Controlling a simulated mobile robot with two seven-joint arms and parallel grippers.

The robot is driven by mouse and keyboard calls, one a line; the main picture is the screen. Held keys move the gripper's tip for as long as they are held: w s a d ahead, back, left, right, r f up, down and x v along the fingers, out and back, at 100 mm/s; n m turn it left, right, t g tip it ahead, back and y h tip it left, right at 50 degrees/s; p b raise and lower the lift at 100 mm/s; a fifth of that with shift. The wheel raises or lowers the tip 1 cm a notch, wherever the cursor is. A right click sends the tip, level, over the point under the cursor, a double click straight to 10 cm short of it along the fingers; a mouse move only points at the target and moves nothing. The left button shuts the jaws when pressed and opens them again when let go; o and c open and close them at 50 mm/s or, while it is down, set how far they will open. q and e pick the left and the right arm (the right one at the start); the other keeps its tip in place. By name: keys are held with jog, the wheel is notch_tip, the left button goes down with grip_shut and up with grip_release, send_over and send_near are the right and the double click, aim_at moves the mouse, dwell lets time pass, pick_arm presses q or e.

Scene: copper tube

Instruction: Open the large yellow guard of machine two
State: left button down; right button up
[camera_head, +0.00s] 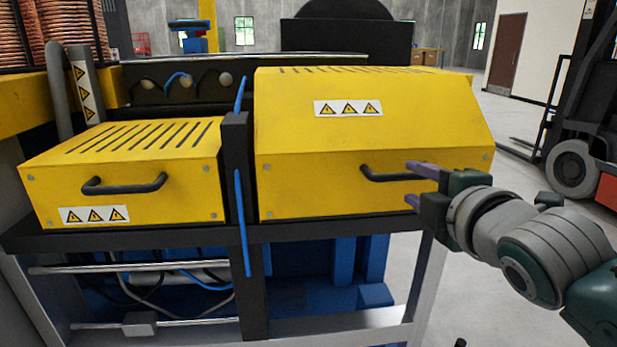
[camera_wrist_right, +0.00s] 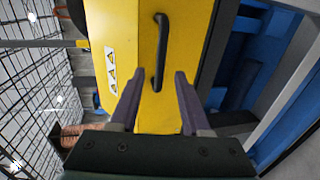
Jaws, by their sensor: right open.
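The large yellow guard (camera_head: 330,140) is the taller box on the right of the machine, and it is closed down on the frame. Its black handle (camera_head: 385,176) is on the front face; the handle's right end is hidden behind my right gripper. My right gripper (camera_head: 416,185) is open in front of the guard's right front. In the right wrist view the handle (camera_wrist_right: 160,50) lies beyond the two purple fingertips, roughly in line with the gap between them, with nothing held. The guard (camera_wrist_right: 140,70) fills the middle of that view. My left gripper is not in view.
A smaller yellow guard (camera_head: 120,170) with its own handle stands to the left, past a black post (camera_head: 240,190) with blue cable. A dark frame rail (camera_head: 130,236) runs below both guards. A forklift (camera_head: 580,140) stands at the right. Open floor lies between.

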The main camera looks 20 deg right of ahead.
aim_at(403, 177)
jog(key=b+x, duration=0.1)
jog(key=x, duration=0.5)
jog(key=shift+s, duration=0.1)
grip_shut()
dwell(1.3)
